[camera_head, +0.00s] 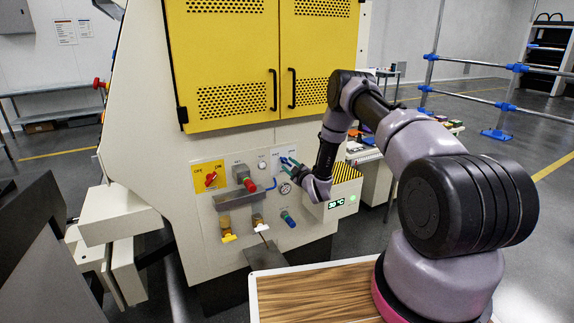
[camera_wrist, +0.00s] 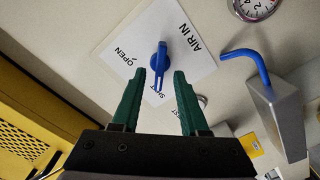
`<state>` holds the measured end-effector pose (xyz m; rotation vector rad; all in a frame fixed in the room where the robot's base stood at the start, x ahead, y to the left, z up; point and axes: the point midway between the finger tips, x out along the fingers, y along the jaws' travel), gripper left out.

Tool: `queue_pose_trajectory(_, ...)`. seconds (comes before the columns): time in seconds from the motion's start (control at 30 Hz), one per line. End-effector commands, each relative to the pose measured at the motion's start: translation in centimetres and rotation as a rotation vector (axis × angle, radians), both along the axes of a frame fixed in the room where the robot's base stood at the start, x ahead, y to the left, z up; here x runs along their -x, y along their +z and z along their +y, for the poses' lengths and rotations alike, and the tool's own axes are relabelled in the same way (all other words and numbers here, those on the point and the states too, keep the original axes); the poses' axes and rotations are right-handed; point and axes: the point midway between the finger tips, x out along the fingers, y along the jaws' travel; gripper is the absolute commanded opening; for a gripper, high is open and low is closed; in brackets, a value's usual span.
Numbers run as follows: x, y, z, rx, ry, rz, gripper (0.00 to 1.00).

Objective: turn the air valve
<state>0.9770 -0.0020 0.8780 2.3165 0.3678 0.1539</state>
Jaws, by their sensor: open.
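The air valve is a small blue lever (camera_wrist: 160,62) on a white label plate (camera_wrist: 190,60) marked AIR IN, OPEN and SHUT, in the wrist view. The lever's long end points toward the SHUT mark. My gripper (camera_wrist: 160,73) is open, its green fingers on either side of the lever's lower part with gaps showing on both sides. I cannot tell whether the fingertips reach the lever in depth.
A pressure gauge (camera_head: 285,188) sits just below the valve. A blue hose (camera_wrist: 247,56) enters a grey box (camera_wrist: 277,115) nearby. A red rotary switch (camera_head: 210,179) is at left on a yellow plate. Yellow doors (camera_head: 232,60) are above.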

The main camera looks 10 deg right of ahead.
Motion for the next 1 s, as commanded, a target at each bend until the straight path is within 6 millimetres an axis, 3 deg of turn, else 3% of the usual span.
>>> queue_pose_trajectory(0.2, 4.4, -0.1, -1.6, -0.001, -0.003, 0.003, 0.44)
queue_pose_trajectory(0.43, 7.4, 0.0, -2.5, -0.001, -0.001, 0.002, 0.44)
queue_pose_trajectory(0.87, 8.0, 0.1, -2.6, -0.001, -0.001, 0.0, 0.44)
queue_pose_trajectory(1.0, 7.0, 2.1, -3.1, -0.013, -0.014, 0.022, 0.44)
